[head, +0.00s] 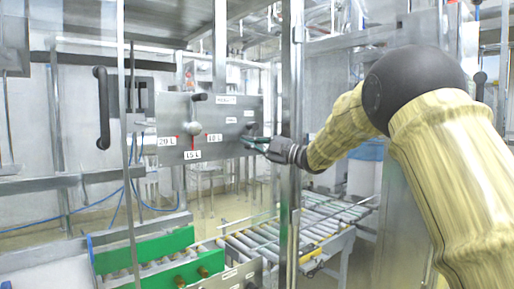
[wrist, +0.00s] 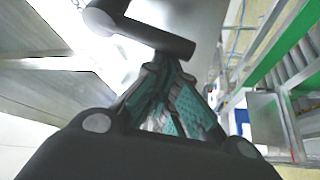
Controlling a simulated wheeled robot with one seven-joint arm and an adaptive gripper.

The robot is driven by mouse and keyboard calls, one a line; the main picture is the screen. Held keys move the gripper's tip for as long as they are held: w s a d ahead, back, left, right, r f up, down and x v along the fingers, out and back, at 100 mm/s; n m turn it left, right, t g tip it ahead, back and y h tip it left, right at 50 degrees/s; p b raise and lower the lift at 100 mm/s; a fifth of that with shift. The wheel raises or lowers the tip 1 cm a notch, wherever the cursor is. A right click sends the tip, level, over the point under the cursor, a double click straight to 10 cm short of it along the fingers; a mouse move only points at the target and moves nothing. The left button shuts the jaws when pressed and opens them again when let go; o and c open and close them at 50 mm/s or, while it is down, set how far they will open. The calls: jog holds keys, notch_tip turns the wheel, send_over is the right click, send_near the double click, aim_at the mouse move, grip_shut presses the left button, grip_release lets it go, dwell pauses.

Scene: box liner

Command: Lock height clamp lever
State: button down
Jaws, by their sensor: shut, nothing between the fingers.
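A black clamp lever (wrist: 150,33) lies across the top of the wrist view, just beyond my fingertips. My gripper (wrist: 168,68) is shut and empty, with green pads on its dark fingers. In the head view my gripper (head: 252,143) is at the right part of the grey metal panel (head: 227,147). A small dark lever (head: 251,127) shows just above the fingertips there. Whether the fingers touch it I cannot tell. Another black-handled lever (head: 198,97) sits at the panel's top, above a round knob (head: 194,129) and the 20 L, 15 L and 10 L labels.
A vertical metal post (head: 291,120) stands right beside my gripper and wrist. A roller conveyor (head: 295,232) with a green side guide (head: 155,258) runs below the panel. A black door handle (head: 102,95) is at the left. Open air lies between the panel and the conveyor.

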jog(key=shift+w+d+f+n+g+h+b, duration=0.2)
jog(key=shift+d+f+n+g+h+b, duration=0.15)
jog(key=shift+n, duration=0.45)
jog(key=shift+w+d+f+n+g+h+b, duration=0.25)
jog(key=shift+d+n+b, duration=0.15)
jog(key=shift+n, duration=0.4)
jog(key=shift+w+d+f+n+g+h+b, duration=0.2)
jog(key=shift+d+n+h+b, duration=0.15)
jog(key=shift+n, duration=0.45)
jog(key=s+a+b, duration=0.2)
jog(key=a, duration=0.1)
jog(key=shift+s+f, duration=0.15)
jog(key=shift+s, duration=0.15)
jog(key=b+v, duration=0.1)
jog(key=v, duration=0.9)
jog(key=shift+s+d, duration=0.1)
